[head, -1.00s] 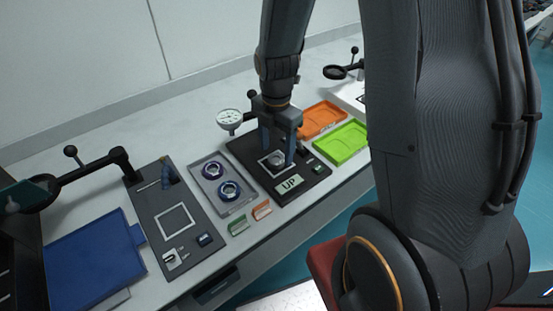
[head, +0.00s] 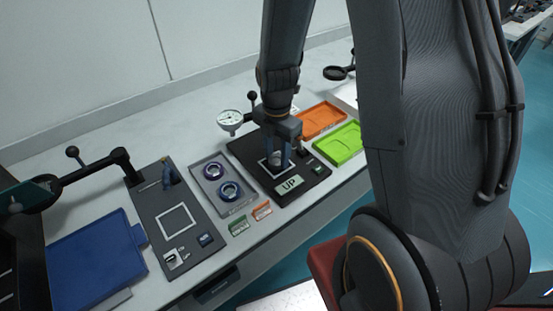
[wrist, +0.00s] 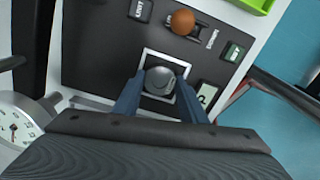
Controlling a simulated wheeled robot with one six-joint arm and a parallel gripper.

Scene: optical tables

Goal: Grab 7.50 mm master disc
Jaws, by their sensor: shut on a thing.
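A small round grey metal disc (wrist: 160,81) lies within the white square outline on a dark panel (head: 237,148) and shows between my fingers in the wrist view. In the head view the disc (head: 276,157) is partly hidden by my fingers. My gripper (head: 278,158) points down over the panel, its blue fingers closed in on the two sides of the disc. The gripper (wrist: 160,98) also shows at the bottom of the wrist view. No size marking on the disc can be read.
A dial gauge (head: 230,120) stands close behind my gripper. An orange tray (head: 322,118) and a green tray (head: 340,142) lie right.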

